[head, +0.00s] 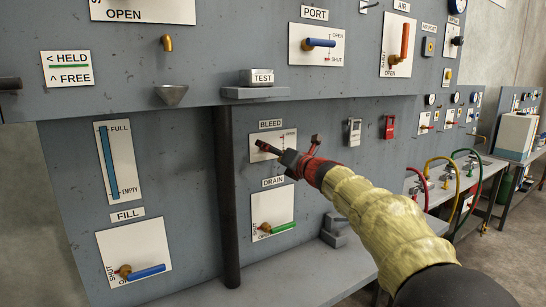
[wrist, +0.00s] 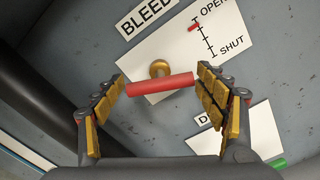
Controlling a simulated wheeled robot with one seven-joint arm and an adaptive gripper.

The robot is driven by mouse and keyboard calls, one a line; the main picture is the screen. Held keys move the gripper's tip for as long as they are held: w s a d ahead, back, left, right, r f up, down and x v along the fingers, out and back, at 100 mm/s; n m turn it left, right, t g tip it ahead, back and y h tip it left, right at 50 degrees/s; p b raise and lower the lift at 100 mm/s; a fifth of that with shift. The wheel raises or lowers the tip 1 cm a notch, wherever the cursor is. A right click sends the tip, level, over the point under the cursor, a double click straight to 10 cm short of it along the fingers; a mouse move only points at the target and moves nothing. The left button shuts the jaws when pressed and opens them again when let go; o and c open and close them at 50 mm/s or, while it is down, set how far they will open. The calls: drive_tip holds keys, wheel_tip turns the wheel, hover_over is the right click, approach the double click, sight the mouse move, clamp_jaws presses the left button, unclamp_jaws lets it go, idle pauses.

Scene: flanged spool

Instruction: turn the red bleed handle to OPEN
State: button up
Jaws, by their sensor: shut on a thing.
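The red bleed handle (wrist: 160,85) is a short bar on a brass stem (wrist: 160,68), in front of the white BLEED plate (wrist: 150,50). In the wrist view it lies across the space between my fingers, almost level in the picture. My gripper (wrist: 162,82) is shut on it, with a padded finger at each end of the bar. A red mark (wrist: 194,28) stands near the OPEN end of the plate's scale, away from SHUT. In the head view my gripper (head: 291,158) covers much of the BLEED plate, and the handle is hard to make out there.
The DRAIN plate with its green handle (head: 283,227) is just below my gripper. A dark vertical post (head: 227,200) stands to the left. The TEST ledge (head: 255,92) juts out above.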

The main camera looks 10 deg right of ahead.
drive_tip(key=n, duration=0.4)
drive_tip(key=shift+f+n, duration=0.15)
drive_tip(key=shift+n, duration=0.15)
idle(0.5)
drive_tip(key=o, duration=0.9)
drive_tip(key=shift+o, duration=0.7)
drive_tip(key=v, duration=1.2)
